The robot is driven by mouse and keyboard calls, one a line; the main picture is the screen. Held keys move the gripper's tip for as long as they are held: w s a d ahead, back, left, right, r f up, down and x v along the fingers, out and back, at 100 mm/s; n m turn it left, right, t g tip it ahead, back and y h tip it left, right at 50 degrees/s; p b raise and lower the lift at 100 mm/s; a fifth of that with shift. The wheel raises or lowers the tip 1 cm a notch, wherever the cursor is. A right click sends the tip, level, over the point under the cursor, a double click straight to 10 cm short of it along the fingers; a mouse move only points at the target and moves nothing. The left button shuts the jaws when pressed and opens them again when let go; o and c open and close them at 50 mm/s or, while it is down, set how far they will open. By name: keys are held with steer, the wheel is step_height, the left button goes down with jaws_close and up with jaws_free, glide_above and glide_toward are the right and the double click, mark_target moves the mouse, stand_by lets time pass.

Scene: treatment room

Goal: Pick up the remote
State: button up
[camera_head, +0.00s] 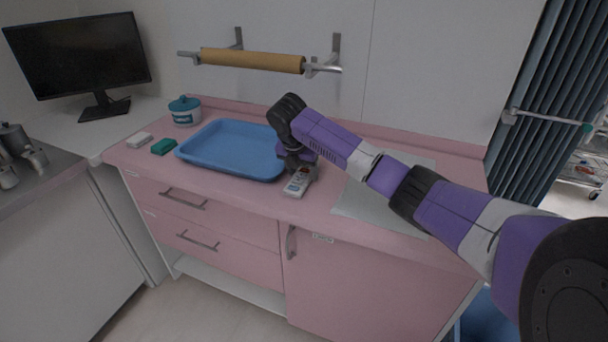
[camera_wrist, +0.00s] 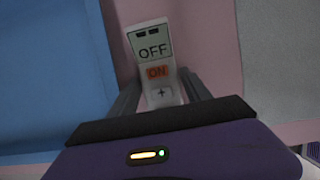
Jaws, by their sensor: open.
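The remote (camera_head: 297,184) is white with a small display and lies on the pink counter near its front edge, just right of the blue tray. In the wrist view the remote (camera_wrist: 153,52) shows an "OFF" display, an orange "ON" button and a plus button. My gripper (camera_head: 299,168) points down over the remote. In the wrist view my gripper (camera_wrist: 158,90) is open, with one finger on each side of the remote. The remote's lower end is hidden behind my gripper's body. I cannot tell whether the fingers touch it.
The blue tray (camera_head: 212,168) lies close on the left. A grey mat (camera_head: 365,207) lies to the right. A green block (camera_head: 163,146), a white block (camera_head: 139,139) and a lidded jar (camera_head: 185,111) stand farther left. A paper roll (camera_head: 252,61) hangs on the wall behind.

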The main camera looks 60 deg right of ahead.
steer(key=shift+c, duration=0.3)
steer(key=c, duration=1.1)
steer(key=shift+r, duration=0.15)
